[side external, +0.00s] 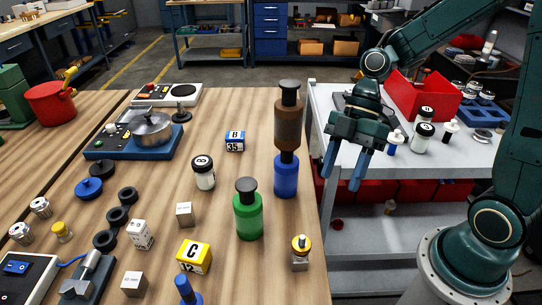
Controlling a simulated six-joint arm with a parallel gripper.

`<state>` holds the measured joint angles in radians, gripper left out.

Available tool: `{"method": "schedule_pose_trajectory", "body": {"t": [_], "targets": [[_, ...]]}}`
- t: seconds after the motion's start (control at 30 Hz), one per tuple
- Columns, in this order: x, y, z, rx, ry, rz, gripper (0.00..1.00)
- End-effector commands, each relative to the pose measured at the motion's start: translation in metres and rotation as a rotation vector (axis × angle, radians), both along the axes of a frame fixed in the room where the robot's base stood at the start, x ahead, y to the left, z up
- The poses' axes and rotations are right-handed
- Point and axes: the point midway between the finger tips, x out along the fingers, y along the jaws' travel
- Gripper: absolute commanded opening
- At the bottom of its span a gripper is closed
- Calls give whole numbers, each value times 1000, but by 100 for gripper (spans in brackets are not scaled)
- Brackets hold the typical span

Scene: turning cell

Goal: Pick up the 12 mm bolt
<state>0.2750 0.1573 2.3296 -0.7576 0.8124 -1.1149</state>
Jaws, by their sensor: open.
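I cannot pick out a 12 mm bolt for certain. A yellow block (194,257) marked "C" and what looks like "12" sits near the front of the wooden table (240,115).
A small yellow-topped piece (300,252) stands at front right. The grey cart (400,165) carries a red bin (432,99) and several jars.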

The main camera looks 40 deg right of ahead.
Motion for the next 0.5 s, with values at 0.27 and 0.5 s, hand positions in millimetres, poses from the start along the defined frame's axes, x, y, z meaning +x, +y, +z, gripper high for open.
{"method": "schedule_pose_trajectory", "body": {"t": [0.27, 0.5], "targets": [[9, 8, -24, 242, -47, 214, 53], [14, 12, -41, 472, -145, 348, 53]]}}
